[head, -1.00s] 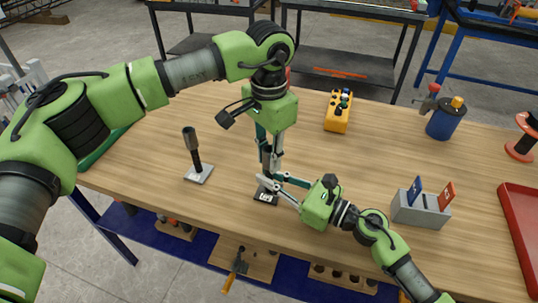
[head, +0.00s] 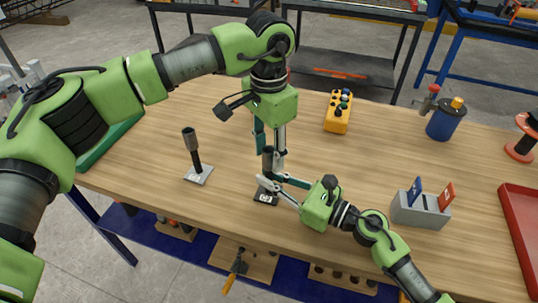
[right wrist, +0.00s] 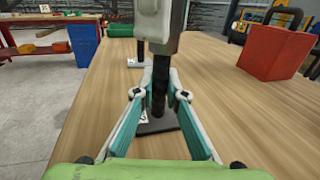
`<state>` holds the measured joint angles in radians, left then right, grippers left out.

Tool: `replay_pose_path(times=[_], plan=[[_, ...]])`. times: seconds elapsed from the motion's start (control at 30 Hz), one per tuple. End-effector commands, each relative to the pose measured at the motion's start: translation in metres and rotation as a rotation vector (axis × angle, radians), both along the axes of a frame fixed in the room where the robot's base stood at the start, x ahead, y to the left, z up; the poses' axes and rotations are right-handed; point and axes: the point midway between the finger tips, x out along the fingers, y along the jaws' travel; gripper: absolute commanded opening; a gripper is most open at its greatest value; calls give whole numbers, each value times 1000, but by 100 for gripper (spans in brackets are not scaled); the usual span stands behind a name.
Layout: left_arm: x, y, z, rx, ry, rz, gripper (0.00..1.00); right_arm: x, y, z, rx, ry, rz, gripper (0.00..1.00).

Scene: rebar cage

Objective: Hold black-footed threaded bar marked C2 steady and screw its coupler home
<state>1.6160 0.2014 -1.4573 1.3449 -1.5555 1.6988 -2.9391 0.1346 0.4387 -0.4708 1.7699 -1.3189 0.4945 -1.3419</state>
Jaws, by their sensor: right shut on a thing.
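The threaded bar marked C2 stands upright on its black foot (head: 266,197) near the table's front edge; its label is too small to read surely. Its dark bar (right wrist: 159,98) shows in the right wrist view. My right gripper (head: 270,183) is shut on the bar low down, just above the foot. The grey-green coupler (head: 267,158) sits on the bar's upper part. My left gripper (head: 269,147) points down from above, its fingers apart on either side of the coupler's top. In the right wrist view a grey finger hides the bar's top.
A second bar (head: 192,146) with a coupler stands on a silver foot to the left. A yellow button box (head: 338,112), a blue canister (head: 445,120), a grey holder with cards (head: 420,211) and a red tray (head: 520,230) are on the right.

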Motion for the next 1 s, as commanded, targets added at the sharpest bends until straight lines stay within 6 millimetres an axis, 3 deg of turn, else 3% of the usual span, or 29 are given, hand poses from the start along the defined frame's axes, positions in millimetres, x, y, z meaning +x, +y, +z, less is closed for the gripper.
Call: replay_pose_path(times=[0.2, 0.63, 0.77, 1.0], plan=[[0, 0, 28, 0, 0, 1, 38, 0, 0, 0, 1, 1, 0, 0], [0, 0, 30, 0, 1, 39, 35, 0, 0, 0, 0, 0, 0, 0], [0, 0, 31, 1, 1, 167, 35, 0, 0, 0, 0, 0, 0, 0], [0, 0, 35, 0, 1, 568, 35, 0, 0, 0, 0, 0, -1, 0]])
